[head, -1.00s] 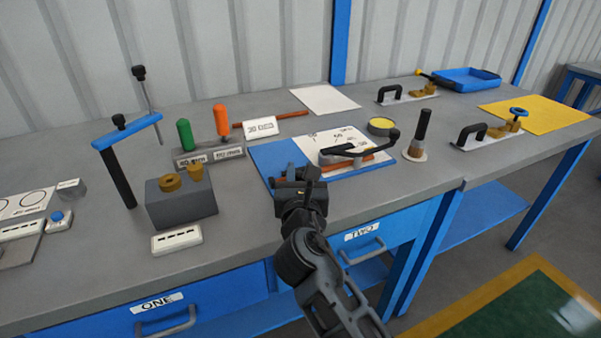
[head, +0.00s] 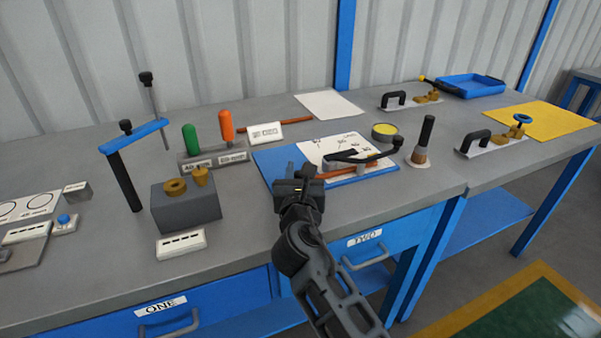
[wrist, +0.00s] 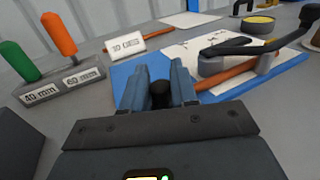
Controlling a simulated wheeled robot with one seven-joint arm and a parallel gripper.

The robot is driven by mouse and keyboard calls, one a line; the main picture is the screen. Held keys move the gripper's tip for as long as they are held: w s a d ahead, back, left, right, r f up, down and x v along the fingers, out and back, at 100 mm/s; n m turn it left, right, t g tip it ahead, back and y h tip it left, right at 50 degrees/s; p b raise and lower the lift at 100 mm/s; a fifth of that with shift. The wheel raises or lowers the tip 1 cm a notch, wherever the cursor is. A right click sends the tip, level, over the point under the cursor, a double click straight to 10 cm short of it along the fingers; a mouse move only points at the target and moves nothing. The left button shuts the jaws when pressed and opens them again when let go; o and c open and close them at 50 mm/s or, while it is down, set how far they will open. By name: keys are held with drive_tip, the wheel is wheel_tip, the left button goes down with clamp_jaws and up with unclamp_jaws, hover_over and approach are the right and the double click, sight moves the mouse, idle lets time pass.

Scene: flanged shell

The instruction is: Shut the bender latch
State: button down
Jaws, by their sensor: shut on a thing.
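The bender stands on a blue board (head: 270,158) with a white marked sheet (head: 338,142). A copper-coloured tube (head: 335,174) crosses its front, and a black lever arm (head: 385,155) lies over it; the arm also shows in the wrist view (wrist: 240,46). My gripper (head: 297,188) is at the board's front left. In the wrist view my gripper (wrist: 160,92) is shut on a dark round-ended knob (wrist: 160,96), left of the tube's near end. The knob looks like the latch handle, but its lower part and the latch are hidden by my gripper.
A rack with green and orange handles (head: 226,127) and a grey block (head: 185,205) stand to the left. A blue-topped clamp (head: 137,135) is further left. A black upright handle (head: 427,132) stands right of the board. The bench front between block and board is clear.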

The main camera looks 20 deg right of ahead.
drive_tip(key=c, duration=1)
unclamp_jaws()
drive_tip(key=shift+w, duration=0.15)
drive_tip(key=shift+a, duration=0.1)
drive_tip(key=v, duration=0.7)
drive_tip(key=shift+s+a, duration=0.1)
drive_tip(key=shift+s, duration=0.3)
